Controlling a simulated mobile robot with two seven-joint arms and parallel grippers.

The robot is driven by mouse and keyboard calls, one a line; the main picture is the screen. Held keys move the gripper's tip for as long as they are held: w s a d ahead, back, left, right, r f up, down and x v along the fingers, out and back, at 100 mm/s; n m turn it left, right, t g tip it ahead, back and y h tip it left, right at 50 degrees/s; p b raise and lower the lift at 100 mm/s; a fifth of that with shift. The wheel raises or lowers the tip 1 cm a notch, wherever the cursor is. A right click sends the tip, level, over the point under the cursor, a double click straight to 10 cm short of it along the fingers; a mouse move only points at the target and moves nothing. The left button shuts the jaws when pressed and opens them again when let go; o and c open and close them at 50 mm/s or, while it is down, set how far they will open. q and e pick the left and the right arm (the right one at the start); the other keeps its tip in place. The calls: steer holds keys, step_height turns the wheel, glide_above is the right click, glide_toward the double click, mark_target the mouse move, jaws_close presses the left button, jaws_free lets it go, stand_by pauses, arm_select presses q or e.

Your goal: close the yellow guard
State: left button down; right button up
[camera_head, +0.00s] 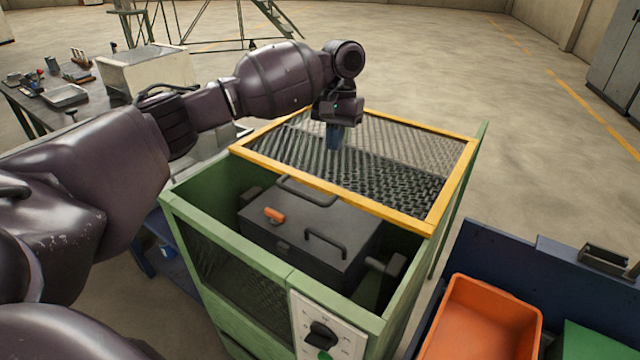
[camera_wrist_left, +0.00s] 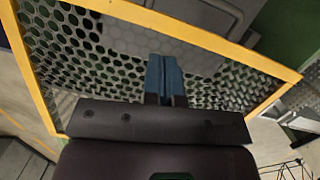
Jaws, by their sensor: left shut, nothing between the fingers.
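The yellow guard (camera_head: 433,218) is a yellow frame with dark mesh over the rear part of the green machine housing (camera_head: 180,205). The front part of the housing is uncovered, and a dark box with handles (camera_head: 310,225) shows inside. My left gripper (camera_head: 334,138) points down at the guard's mesh, near its middle left. It is shut and empty; whether it touches the mesh I cannot tell. In the left wrist view the blue fingers (camera_wrist_left: 163,78) are together in front of the mesh, with the yellow frame (camera_wrist_left: 205,38) around it. My right gripper is not in view.
An orange bin (camera_head: 488,315) sits on a blue bench at the lower right. A control panel with a black knob (camera_head: 321,334) is on the housing's front. A table with tools (camera_head: 65,95) stands at the left. The floor behind the housing is open.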

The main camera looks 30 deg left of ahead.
arm_select(q)
steer(key=s+f+m, duration=0.1)
steer(key=s+f, duration=0.1)
steer(key=f, duration=0.2)
steer(key=s+a+f+g+b, duration=0.1)
steer(key=s+f, duration=0.1)
steer(key=f, duration=0.3)
steer(key=shift+s+f+m+y+b, duration=0.15)
steer(key=shift+s+m+y+b, duration=0.15)
steer(key=shift+m+y, duration=0.1)
